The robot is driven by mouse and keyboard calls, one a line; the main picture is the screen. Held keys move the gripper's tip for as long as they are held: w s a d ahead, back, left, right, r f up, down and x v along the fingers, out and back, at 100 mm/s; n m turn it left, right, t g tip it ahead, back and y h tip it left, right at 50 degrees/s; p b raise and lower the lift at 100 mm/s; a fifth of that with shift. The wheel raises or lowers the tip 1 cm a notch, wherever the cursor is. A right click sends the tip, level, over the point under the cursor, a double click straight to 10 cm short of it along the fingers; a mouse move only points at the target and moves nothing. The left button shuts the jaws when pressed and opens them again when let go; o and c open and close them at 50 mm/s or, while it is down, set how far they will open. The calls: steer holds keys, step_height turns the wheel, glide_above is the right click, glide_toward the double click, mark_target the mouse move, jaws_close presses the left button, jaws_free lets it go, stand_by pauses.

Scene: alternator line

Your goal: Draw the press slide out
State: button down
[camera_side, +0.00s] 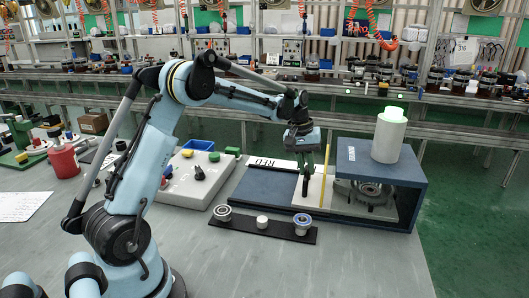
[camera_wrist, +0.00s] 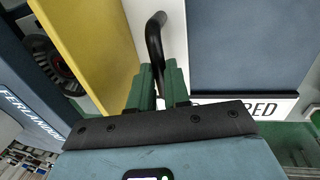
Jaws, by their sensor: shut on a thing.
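The press (camera_side: 414,190) is a dark blue frame with a white cylinder (camera_side: 389,138) on top. A pale slide plate (camera_side: 317,188) runs into it from the left on a dark blue bed (camera_side: 256,187). A round metal part (camera_side: 371,190) sits inside the press opening, partly shaded. My gripper (camera_side: 306,176) is over the plate, left of the press. In the wrist view its green fingers (camera_wrist: 158,84) are shut on a black bent handle (camera_wrist: 154,38) rising from the plate. The fingers hide the handle's lower part.
In front, a black rack (camera_side: 262,228) holds several small round parts. A grey control box (camera_side: 196,180) with buttons stands left. A red container (camera_side: 62,160) is farther left. The front table is clear.

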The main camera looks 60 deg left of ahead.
steer(key=s+a, duration=1.3)
steer(key=a, duration=0.1)
steer(key=shift+s, duration=0.35)
steer(key=c, duration=1.1)
jaws_free()
steer(key=shift+d, duration=0.1)
step_height(320, 180, up, 12)
steer(key=s+a, duration=0.1)
steer(key=shift+s+a, duration=0.35)
